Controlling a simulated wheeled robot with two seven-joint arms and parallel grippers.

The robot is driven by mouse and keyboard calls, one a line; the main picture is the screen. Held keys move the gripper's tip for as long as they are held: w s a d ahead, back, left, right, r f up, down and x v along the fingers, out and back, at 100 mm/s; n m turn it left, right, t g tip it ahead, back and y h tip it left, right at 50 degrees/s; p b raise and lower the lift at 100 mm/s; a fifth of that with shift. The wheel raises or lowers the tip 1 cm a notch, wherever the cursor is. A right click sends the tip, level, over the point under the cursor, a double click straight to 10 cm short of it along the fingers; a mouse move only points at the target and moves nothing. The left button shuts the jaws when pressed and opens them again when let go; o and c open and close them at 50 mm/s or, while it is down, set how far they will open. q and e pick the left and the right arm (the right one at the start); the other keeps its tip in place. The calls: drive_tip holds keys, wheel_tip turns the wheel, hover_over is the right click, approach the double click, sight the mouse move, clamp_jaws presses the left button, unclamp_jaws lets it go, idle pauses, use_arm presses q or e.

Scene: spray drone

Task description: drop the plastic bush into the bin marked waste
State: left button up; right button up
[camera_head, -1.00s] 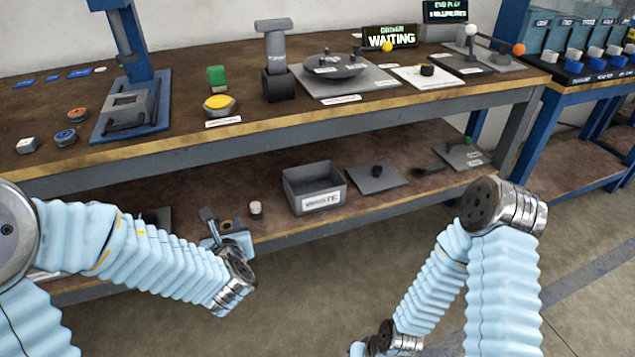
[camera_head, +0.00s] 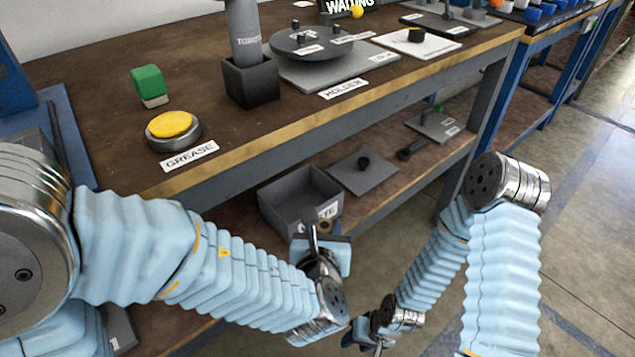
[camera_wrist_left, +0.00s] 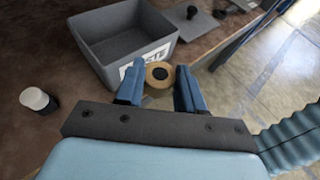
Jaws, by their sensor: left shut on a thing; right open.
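The waste bin (camera_head: 268,200) is a grey open box on the lower shelf, its white label partly covered in the head view. The bin (camera_wrist_left: 98,62) also shows at the top of the left wrist view, and nothing shows inside it. My left gripper (camera_head: 322,236) is just in front of the bin's label side. It is shut on a tan ring-shaped bush with a dark centre (camera_wrist_left: 160,74), held between the blue fingertips. In the wrist view the bush overlaps the bin's label edge; its height above the rim is unclear.
A white-topped cylinder (camera_wrist_left: 36,98) stands on the shelf left of the bin. A grey plate with a dark knob (camera_head: 363,172) lies right of it. The workbench edge (camera_head: 300,128) overhangs the shelf. A yellow grease button (camera_head: 170,125) sits on the bench.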

use_arm(q)
drive_tip(key=w, duration=0.4)
drive_tip(key=w+d+p, duration=0.1)
drive_tip(key=w, duration=0.4)
drive_tip(key=w+d, duration=0.1)
drive_tip(key=w, duration=0.4)
drive_tip(key=shift+d+f, duration=0.1)
drive_tip(key=shift+f, duration=0.15)
drive_tip(key=shift+f, duration=0.3)
drive_tip(key=o, duration=1)
drive_tip(key=shift+r, duration=0.1)
